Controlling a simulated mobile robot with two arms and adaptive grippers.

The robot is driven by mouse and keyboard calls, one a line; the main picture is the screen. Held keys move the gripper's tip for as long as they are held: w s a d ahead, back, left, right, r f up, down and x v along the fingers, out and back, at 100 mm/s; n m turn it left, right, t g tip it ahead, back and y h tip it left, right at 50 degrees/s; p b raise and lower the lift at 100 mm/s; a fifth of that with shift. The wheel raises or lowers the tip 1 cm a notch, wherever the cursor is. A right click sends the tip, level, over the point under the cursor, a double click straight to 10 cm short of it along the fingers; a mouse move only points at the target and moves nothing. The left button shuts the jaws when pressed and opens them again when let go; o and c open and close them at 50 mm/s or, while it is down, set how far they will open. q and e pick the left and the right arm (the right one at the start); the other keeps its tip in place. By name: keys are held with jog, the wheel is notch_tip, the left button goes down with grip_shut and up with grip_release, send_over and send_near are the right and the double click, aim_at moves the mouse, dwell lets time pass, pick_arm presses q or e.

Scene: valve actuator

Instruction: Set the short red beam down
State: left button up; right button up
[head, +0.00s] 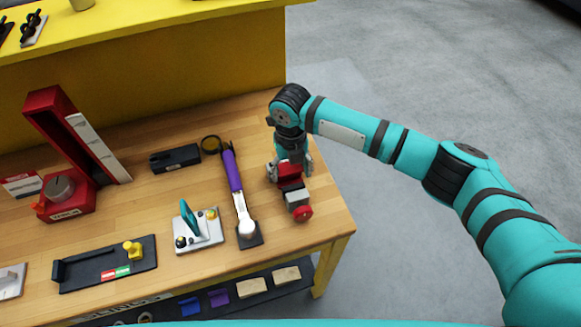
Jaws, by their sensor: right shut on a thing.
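My right gripper (288,175) is at the right end of the wooden workbench, pointing down. It is shut on the short red beam (288,184). A grey block (298,197) and a round red end (303,213) show just in front of the red part, toward the bench's front edge. The fingers hide part of the held piece. I cannot tell whether it touches the bench top. My left gripper is not in view.
A purple-handled tool (234,175) lies just left of the gripper. A white plate with a teal lever (190,218), a black block (175,158) and a tall red upright (60,115) stand farther left. The bench's right edge is close by.

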aim_at(291, 172)
jog(key=shift+f+b, duration=0.65)
jog(key=shift+f, duration=0.4)
jog(key=o, duration=1.7)
notch_tip(291, 172, up, 12)
